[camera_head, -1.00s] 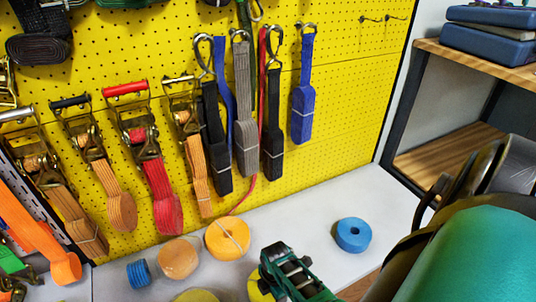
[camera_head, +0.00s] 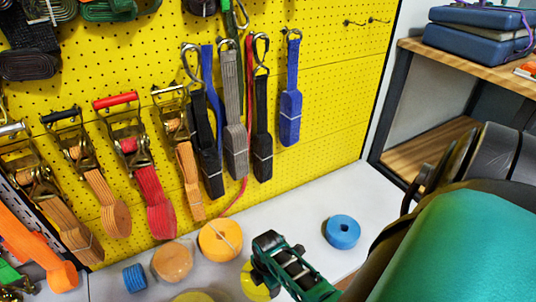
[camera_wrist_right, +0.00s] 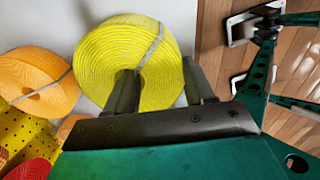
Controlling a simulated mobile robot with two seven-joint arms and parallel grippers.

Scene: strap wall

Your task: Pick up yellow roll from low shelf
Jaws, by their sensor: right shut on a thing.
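A yellow roll (camera_wrist_right: 112,58) of coiled strap with a light tie band fills the upper middle of the right wrist view. My right gripper (camera_wrist_right: 160,86) is shut on it, one dark finger across the roll's face and the other at its right side. In the head view my right gripper (camera_head: 264,262) is at the bottom middle, over the white low shelf (camera_head: 300,215), with a small part of the yellow roll (camera_head: 252,284) showing at its left; the gripper hides the rest. My left gripper is not in view.
On the low shelf stand an orange roll (camera_head: 221,240), a paler orange roll (camera_head: 171,262), blue rolls (camera_head: 342,231) (camera_head: 134,277) and a yellowish roll (camera_head: 194,297) cut by the frame. Straps hang on the yellow pegboard (camera_head: 330,90). A wooden shelf unit (camera_head: 470,72) stands right.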

